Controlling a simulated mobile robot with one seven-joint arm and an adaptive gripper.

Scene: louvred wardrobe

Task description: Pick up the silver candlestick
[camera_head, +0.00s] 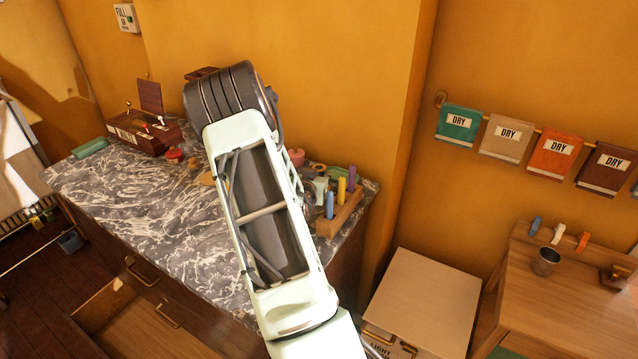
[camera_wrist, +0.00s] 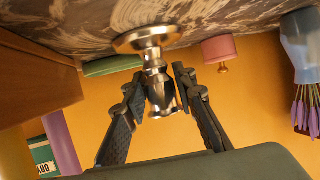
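In the wrist view, which appears upside down, the silver candlestick (camera_wrist: 158,80) is in the middle, its round base against the marble top (camera_wrist: 60,18). My gripper (camera_wrist: 160,82) has one finger on each side of the candlestick's stem and cup. A narrow gap shows beside the stem, so the fingers look open around it rather than clamped. In the head view my arm covers the candlestick and the fingers; the marble counter (camera_head: 130,205) shows around it.
A wooden box with an open lid (camera_head: 150,132) and a green item (camera_head: 90,148) are at the counter's left. A wooden rack with coloured pegs (camera_head: 340,212) is at its right. An open drawer (camera_head: 140,325) juts out below. A pink pot (camera_wrist: 219,50) and a vase (camera_wrist: 301,48) stand near the candlestick.

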